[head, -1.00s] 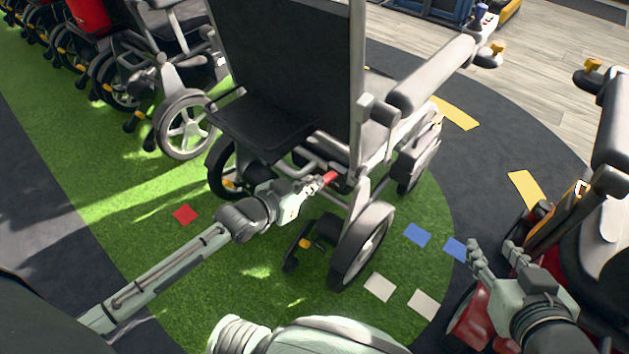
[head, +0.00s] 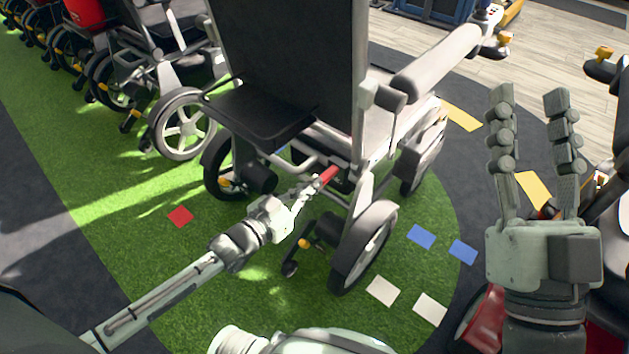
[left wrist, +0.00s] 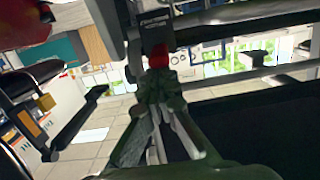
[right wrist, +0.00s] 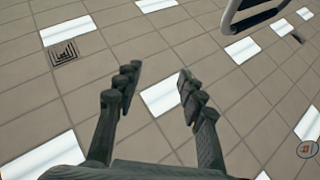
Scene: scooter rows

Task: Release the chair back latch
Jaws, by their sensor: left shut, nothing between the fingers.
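The wheelchair (head: 292,60) stands on green turf with its dark back towards me. A red latch handle (head: 328,174) sticks out low at its rear, under the seat. It also shows in the left wrist view (left wrist: 158,57). My left gripper (head: 316,184) is shut and empty, with its tips right at the red handle. In the left wrist view its fingertips (left wrist: 158,77) lie just below the red end; I cannot tell whether they touch. My right gripper (head: 528,92) is open and empty, raised at the right, away from the chair. The right wrist view shows its spread fingers (right wrist: 157,74).
A row of other wheelchairs (head: 183,125) stands at the back left. A red and black scooter (head: 480,320) is close by at the right, partly behind my right gripper. Flat coloured squares, such as a blue one (head: 421,237), lie on the floor beside the rear wheel (head: 365,250).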

